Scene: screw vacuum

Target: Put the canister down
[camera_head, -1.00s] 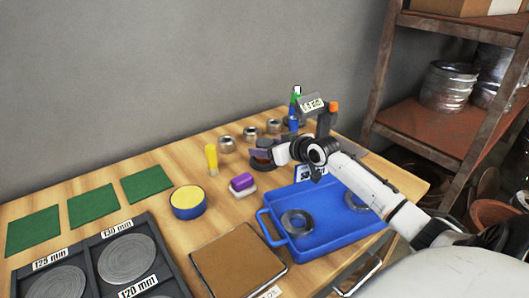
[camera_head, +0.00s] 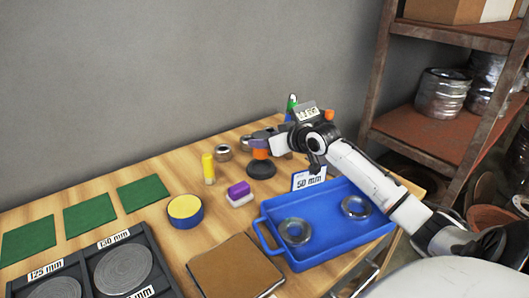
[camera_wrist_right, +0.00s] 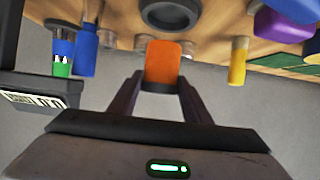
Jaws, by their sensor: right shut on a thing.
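My left gripper is not in view.
A yellow cylinder (camera_head: 208,168), a purple-and-white block (camera_head: 239,194) and a yellow-topped blue tin (camera_head: 185,211) stand left and in front. A blue tray (camera_head: 330,237) with two rings lies to the right. Metal cups (camera_head: 223,153) and blue and green bottles (camera_wrist_right: 62,50) are nearby.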

